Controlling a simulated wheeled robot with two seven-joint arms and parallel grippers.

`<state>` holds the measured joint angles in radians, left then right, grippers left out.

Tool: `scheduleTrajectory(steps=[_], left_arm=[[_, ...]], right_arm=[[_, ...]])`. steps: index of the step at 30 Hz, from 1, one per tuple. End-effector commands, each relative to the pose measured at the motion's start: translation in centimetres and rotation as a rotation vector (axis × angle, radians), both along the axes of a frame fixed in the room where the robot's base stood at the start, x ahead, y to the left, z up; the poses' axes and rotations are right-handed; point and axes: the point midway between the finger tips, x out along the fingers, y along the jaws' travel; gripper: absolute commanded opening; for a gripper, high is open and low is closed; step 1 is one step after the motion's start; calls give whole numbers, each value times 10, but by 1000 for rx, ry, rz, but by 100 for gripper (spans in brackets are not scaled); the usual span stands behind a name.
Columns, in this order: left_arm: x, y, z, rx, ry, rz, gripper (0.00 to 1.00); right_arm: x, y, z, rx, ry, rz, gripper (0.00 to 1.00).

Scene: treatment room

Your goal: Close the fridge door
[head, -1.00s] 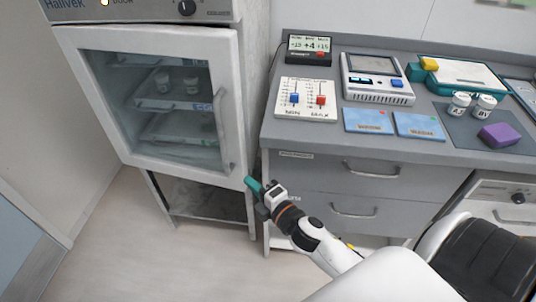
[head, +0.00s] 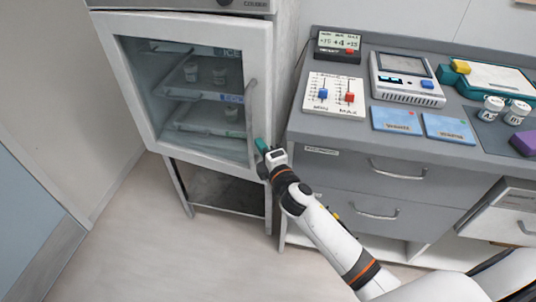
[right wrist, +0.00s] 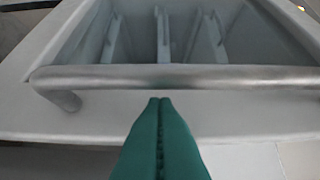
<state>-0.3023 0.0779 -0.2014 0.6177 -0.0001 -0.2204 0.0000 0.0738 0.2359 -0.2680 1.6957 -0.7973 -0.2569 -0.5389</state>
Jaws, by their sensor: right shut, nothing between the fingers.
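The white fridge door (head: 263,70) with its glass pane is at the upper left of the head view. It sits close to the fridge body; I cannot tell whether it is fully shut. Its vertical bar handle (head: 251,112) runs along the right side and crosses the right wrist view (right wrist: 200,77). My right gripper (head: 261,146), with teal fingers, is shut and empty. It is at the door's front by the lower part of the handle. In the right wrist view its fingertips (right wrist: 160,101) point at the handle bar; contact is unclear. My left gripper is out of view.
A grey counter (head: 300,125) with drawers stands right of the fridge, bearing a monitor (head: 405,75), blue cards (head: 397,119) and white jars (head: 516,112). An open shelf (head: 225,188) is under the fridge. The floor in front (head: 170,245) is clear.

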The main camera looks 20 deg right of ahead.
Motion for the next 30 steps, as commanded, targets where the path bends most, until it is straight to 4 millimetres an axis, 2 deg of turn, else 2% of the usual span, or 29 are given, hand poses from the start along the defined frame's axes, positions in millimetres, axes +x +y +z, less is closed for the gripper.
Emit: scheduleTrajectory(steps=[13, 21, 30], left_arm=[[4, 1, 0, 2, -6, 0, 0], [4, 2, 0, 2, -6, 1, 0], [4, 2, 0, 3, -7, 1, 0]], right_arm=[[5, -1, 0, 0, 0, 1, 0], [31, -24, 1, -2, -1, -1, 0], [31, -24, 0, 1, -1, 3, 0]])
